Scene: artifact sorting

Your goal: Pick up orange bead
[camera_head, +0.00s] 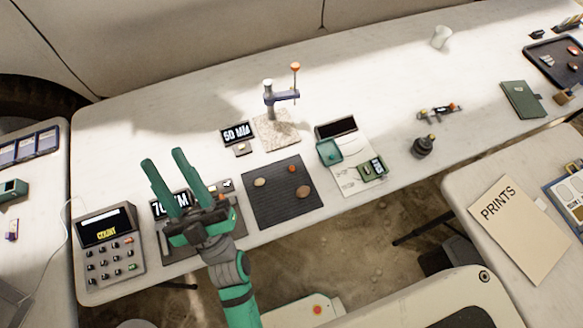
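A small orange bead (291,169) lies near the back edge of a dark ribbed mat (272,210) in the middle of the table. A pale tan stone (260,182) lies on the mat to its left and a brown stone (303,192) in front of it to the right. My gripper (164,157) is to the left of the mat, over the left part of the table, with its two green fingers apart and nothing between them. It hides part of a display and a tray behind it.
A stand with an orange-topped post (282,97) is behind the mat. A white scale with a teal dish (329,152) and a black weight (423,147) are to the right. A keypad box (108,250) stands at the left. The table's back is mostly clear.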

